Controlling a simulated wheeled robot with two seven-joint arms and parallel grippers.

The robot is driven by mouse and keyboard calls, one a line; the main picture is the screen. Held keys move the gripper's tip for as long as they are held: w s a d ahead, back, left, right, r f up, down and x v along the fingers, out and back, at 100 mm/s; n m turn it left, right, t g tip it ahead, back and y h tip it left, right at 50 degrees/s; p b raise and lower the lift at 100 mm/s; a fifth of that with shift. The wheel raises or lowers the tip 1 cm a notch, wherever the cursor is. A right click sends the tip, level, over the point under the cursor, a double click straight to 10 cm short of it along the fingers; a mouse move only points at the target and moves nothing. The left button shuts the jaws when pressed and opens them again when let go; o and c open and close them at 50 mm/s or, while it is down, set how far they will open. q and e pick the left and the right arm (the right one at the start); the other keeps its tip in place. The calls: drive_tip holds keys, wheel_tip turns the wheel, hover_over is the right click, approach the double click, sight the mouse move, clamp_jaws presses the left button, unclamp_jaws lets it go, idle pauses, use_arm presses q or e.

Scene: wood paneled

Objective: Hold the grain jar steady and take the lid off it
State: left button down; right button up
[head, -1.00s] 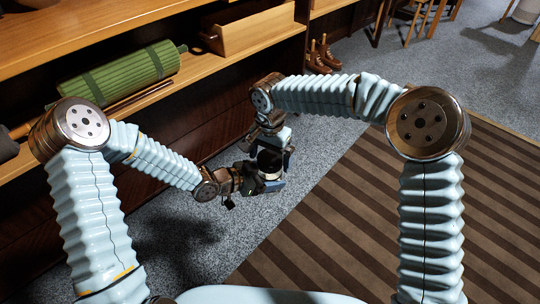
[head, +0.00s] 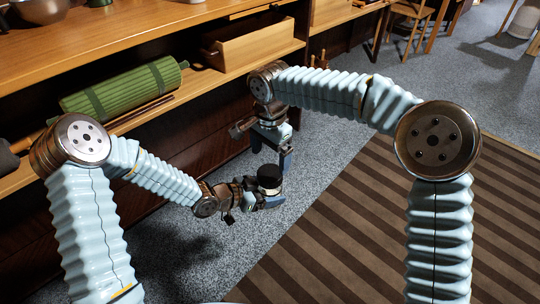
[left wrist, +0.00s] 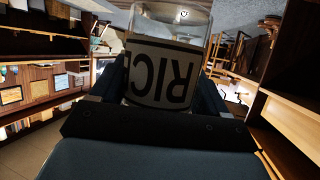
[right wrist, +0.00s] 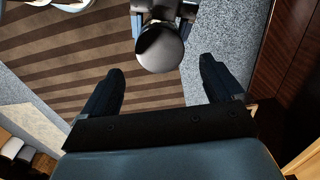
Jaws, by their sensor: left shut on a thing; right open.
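The grain jar (head: 269,190) is upright in my left gripper (head: 272,203), above the floor. Its dark round lid (head: 269,171) is on top, with a pale band below it. In the left wrist view the jar's label (left wrist: 163,72) shows dark letters, upside down, between the shut fingers. My right gripper (head: 271,153) is open and empty, just above the jar and apart from it. In the right wrist view the lid (right wrist: 160,47) lies beyond the gap between the open fingers. The far side of the jar is hidden.
A wooden shelf unit (head: 215,78) runs along the left, with a green rolled mat (head: 125,88) and a wooden box (head: 255,40) on it. A striped rug (head: 345,220) covers the floor at right. The space around the jar is clear.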

sight(270, 172)
wheel_tip(270, 172, down, 7)
drive_tip(key=shift+r, duration=0.1)
idle(0.3)
drive_tip(key=c, duration=1.1)
drive_tip(key=n, duration=0.3)
drive_tip(key=o, duration=1.2)
